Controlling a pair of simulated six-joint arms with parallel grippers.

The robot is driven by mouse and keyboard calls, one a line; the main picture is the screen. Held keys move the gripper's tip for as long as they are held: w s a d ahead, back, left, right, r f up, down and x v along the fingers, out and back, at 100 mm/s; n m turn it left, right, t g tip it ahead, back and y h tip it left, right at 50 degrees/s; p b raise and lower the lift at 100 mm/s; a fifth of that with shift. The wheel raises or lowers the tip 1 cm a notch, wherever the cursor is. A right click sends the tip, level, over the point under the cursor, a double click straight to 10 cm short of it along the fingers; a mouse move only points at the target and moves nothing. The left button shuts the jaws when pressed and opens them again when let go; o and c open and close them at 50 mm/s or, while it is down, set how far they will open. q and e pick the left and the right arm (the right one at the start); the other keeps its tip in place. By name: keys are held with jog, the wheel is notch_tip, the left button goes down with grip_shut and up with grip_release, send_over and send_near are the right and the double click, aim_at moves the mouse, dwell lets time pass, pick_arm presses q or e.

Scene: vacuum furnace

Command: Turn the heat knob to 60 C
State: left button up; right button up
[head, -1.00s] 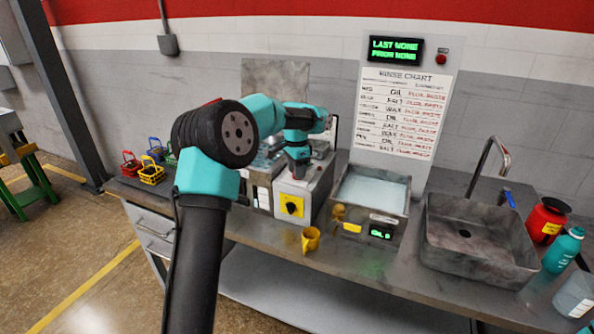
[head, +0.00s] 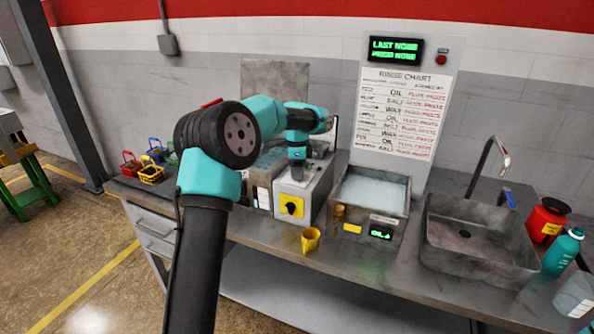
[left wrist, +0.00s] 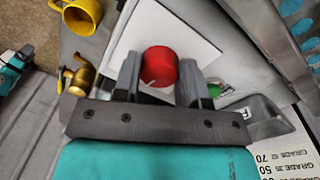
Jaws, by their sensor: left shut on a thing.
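The red knob (left wrist: 159,64) stands up from a white plate (left wrist: 200,50) in the left wrist view, with a small pale mark low on its side. My left gripper (left wrist: 161,80) has one finger on each side of the knob and is shut on it. In the head view my left gripper (head: 297,172) points down at the top of a grey box (head: 316,190) with a yellow switch plate (head: 291,206) on its front. There the gripper hides the knob. Scale marks around the knob cannot be read.
A yellow cup (head: 311,240) stands in front of the box. A liquid-filled bath (head: 373,190) with a green display (head: 381,234) is to its right, then a sink (head: 480,240). Small coloured baskets (head: 152,173) sit at the left.

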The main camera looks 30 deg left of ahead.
pick_arm(q)
jog(key=o, duration=0.9)
jog(key=shift+r, duration=0.1)
jog(key=r, duration=1.1)
jog(key=w+r, duration=0.1)
jog(key=r, duration=0.5)
jog(key=shift+a+r, duration=0.15)
jog(key=shift+a, duration=0.1)
